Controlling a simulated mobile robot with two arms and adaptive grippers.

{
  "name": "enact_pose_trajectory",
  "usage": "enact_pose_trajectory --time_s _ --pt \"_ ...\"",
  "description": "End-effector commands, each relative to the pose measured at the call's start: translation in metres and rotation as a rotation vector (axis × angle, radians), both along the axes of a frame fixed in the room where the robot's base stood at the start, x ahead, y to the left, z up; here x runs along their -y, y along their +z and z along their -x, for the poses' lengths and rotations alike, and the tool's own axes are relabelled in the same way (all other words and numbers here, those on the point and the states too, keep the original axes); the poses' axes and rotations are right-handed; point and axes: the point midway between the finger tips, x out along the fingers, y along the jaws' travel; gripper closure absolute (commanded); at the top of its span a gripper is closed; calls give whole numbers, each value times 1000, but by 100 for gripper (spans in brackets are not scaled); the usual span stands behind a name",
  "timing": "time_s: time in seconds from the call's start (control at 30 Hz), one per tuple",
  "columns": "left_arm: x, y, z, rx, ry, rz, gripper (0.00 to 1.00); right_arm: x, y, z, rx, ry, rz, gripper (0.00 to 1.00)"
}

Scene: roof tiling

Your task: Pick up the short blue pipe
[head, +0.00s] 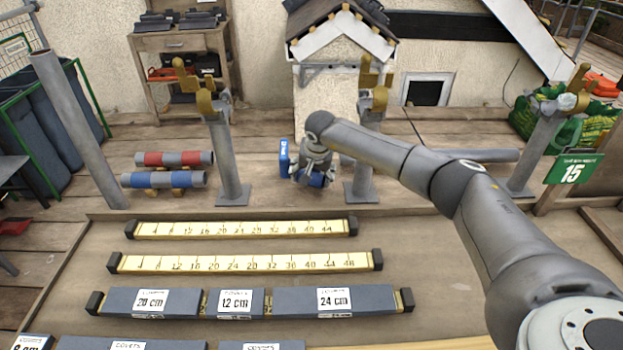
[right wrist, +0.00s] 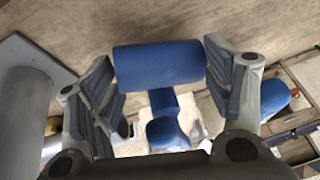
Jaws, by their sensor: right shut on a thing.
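The short blue pipe (right wrist: 160,63) lies crosswise between the two fingers of my right gripper (right wrist: 160,85) in the right wrist view. The fingers are at its two ends, and the gripper is shut on it. In the head view my right gripper (head: 318,172) points down between two grey stands, with blue (head: 317,180) showing at its fingers. Another blue piece (head: 284,158) shows just left of the gripper. In the wrist view, blue parts (right wrist: 165,128) show below the pipe; I cannot tell whether they are joined to it. My left gripper is not in view.
Grey stands with yellow forks (head: 228,150) rise beside the gripper. A red-banded pipe (head: 175,158) and a blue-banded pipe (head: 163,179) lie to the left. Yellow rulers (head: 240,228) and labelled grey covers (head: 150,301) lie in front. A small model house (head: 341,45) stands behind.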

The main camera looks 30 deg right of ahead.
Motion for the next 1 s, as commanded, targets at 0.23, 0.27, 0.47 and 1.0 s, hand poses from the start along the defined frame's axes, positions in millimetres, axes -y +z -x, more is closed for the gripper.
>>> enact_pose_trajectory --time_s 0.23,0.27,0.47,1.0 --pt "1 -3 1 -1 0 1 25 -5 -3 25 -5 3 2 45" --pt "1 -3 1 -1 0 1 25 -6 -3 29 -4 2 1 45" --pt "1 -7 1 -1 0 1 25 -9 40 36 4 1 -1 45" --pt "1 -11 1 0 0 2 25 -10 133 38 -5 1 0 45"
